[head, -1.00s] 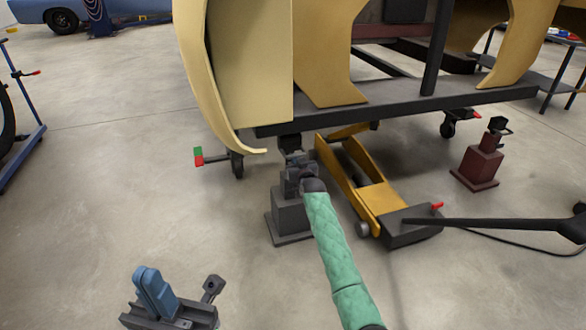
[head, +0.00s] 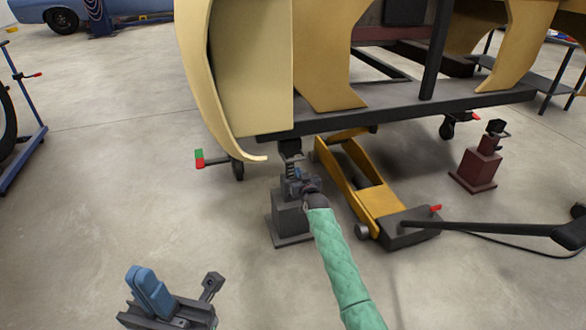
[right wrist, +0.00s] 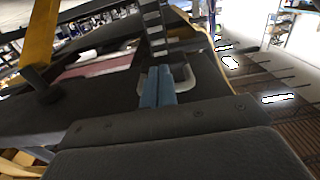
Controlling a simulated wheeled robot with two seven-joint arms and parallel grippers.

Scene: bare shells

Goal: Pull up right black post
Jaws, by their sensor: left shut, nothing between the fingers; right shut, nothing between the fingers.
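A dark grey jack stand (head: 290,222) stands on the floor under the near left end of the raised car frame. Its black notched post (head: 292,164) shows above my right gripper and comes close under the frame; I cannot tell if they touch. The post also shows in the right wrist view (right wrist: 153,30). My right gripper (head: 296,182) is shut and empty in front of the post's lower part. In the right wrist view its blue fingers (right wrist: 158,86) are together beside a pale curved handle (right wrist: 189,72). My left gripper (head: 146,288) is shut and empty, low at the left, away from the stand.
A yellow floor jack (head: 375,198) with a long black handle (head: 490,227) lies right of the stand. A dark red jack stand (head: 478,165) stands further right. The black frame (head: 400,112) hangs low above. The floor at the left is mostly clear.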

